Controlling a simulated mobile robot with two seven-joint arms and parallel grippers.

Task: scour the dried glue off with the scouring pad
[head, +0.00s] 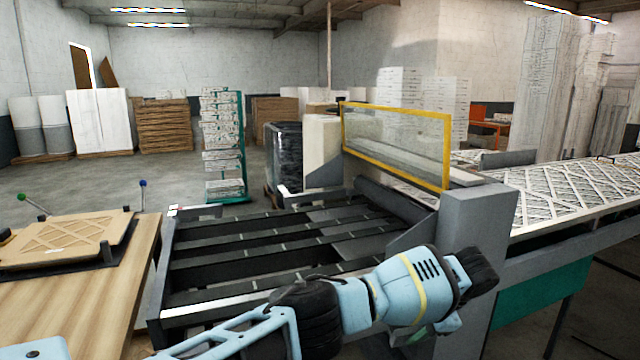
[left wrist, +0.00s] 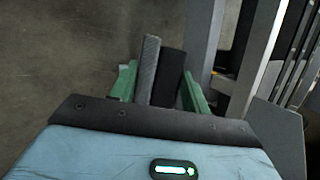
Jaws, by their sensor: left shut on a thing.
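My left gripper (left wrist: 160,90) has its green fingers shut on a slab with a light grey layer and a dark layer, which looks like the scouring pad (left wrist: 170,78). In the left wrist view the pad stands up between the fingers, with bare floor beyond it. In the head view my left arm reaches across to the right, in front of the roller frame. There only a bit of green shows below the wrist, and the pad is hidden. I cannot make out the dried glue in either view. My right gripper is not in view.
The black slatted frame (head: 270,248) and a grey machine post (head: 478,235) stand close to my left arm. A yellow-framed clear guard (head: 447,150) rises behind. A conveyor with filters (head: 570,195) runs right. A wooden table (head: 90,300) with a cardboard-framed filter (head: 65,243) is left.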

